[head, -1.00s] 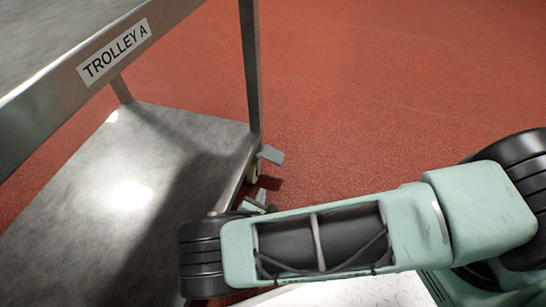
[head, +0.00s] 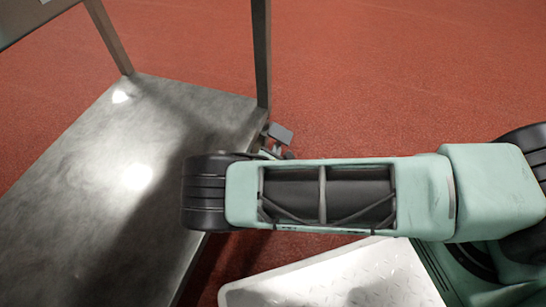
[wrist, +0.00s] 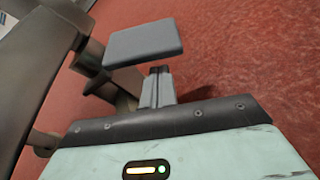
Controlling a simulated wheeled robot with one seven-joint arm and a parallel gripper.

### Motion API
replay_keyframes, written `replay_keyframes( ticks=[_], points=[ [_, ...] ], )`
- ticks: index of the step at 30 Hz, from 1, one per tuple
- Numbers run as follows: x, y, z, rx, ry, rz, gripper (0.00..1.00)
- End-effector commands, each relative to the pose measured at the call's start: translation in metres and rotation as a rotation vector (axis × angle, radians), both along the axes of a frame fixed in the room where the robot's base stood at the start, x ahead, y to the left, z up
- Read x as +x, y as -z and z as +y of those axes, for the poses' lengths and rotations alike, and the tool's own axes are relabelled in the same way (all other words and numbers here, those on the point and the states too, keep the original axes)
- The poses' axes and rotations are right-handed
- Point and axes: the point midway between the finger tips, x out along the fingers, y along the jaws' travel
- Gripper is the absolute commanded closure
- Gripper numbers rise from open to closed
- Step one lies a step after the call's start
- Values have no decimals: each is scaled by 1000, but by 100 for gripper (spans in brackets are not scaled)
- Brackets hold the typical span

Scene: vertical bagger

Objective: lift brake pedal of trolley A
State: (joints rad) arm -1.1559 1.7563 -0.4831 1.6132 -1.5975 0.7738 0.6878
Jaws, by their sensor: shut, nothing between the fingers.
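The trolley's lower shelf (head: 95,170) fills the left of the head view. The brake pedal (head: 281,133), a small flat grey plate, sticks out by the shelf's far right corner, beside the leg. In the wrist view the pedal (wrist: 143,43) is large, slightly tilted, at upper centre. My gripper (wrist: 160,72) is shut and empty, its fingertips just below the pedal's near edge in the picture. I cannot tell whether they touch it. In the head view my arm hides most of the gripper and the caster.
A trolley leg (head: 261,55) rises right beside the pedal. The caster bracket (wrist: 92,60) is left of my fingers in the wrist view. The red floor (head: 420,70) is clear behind and to the right.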

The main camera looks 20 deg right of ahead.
Motion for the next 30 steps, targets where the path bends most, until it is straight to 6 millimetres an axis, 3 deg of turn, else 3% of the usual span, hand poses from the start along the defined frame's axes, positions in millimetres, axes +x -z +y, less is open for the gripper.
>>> replay_keyframes(
  ticks=[19,30],
  points=[
    [-3,-14,-4,-13,1,10,100],
    [-8,-32,-11,-242,1,176,100]
  ],
)
